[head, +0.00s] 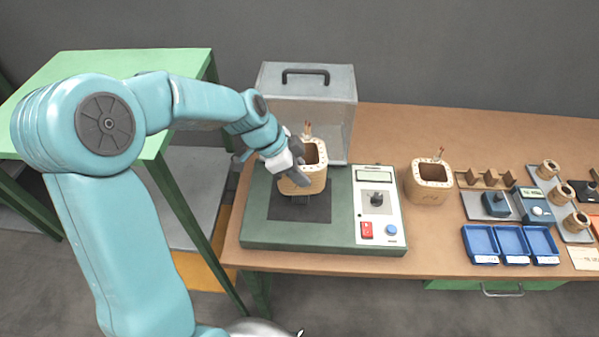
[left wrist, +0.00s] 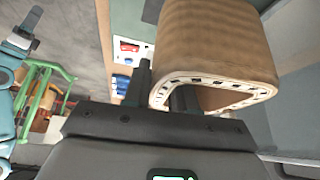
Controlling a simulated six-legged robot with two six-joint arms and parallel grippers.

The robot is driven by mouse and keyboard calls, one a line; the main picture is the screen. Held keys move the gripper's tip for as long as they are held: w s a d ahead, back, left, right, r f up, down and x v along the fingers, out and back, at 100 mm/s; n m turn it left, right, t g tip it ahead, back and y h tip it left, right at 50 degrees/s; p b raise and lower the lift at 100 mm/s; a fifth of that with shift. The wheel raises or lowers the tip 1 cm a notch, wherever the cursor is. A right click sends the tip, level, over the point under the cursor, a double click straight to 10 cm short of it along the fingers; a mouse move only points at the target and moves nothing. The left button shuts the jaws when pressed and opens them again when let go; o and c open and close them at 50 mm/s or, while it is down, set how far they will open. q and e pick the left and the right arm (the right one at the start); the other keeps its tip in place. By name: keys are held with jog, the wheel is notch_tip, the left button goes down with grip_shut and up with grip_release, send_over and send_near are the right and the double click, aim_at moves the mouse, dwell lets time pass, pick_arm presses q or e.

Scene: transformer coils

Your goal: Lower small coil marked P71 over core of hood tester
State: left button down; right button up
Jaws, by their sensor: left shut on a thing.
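My left gripper (head: 299,172) is shut on the wall of a tan wound coil (head: 305,183), which is upright with two copper leads at its top. The coil is over the dark plate of the green hood tester (head: 275,232) and hides most of what is under it, the core included. In the left wrist view, the coil (left wrist: 222,45) fills the upper right beside my dark fingers. I cannot read its mark. A similar coil (head: 431,185) stands on the bench right of the tester. In the left wrist view, what looks like my right gripper (left wrist: 32,22) shows at the left edge.
The clear hood (head: 335,110) with a black handle stands behind the coil. The tester's panel (head: 378,203) has a knob, a red switch and a blue button. Blue trays (head: 480,244), meters and small coils (head: 548,169) lie on the bench at right. A green table (head: 100,62) stands at left.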

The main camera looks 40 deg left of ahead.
dwell(0.7)
pick_arm(q)
jog(key=shift+b, duration=0.35)
jog(key=shift+f, duration=0.1)
jog(key=shift+f+b, duration=1.6)
jog(key=shift+b, duration=0.6)
jog(key=shift+b, duration=0.35)
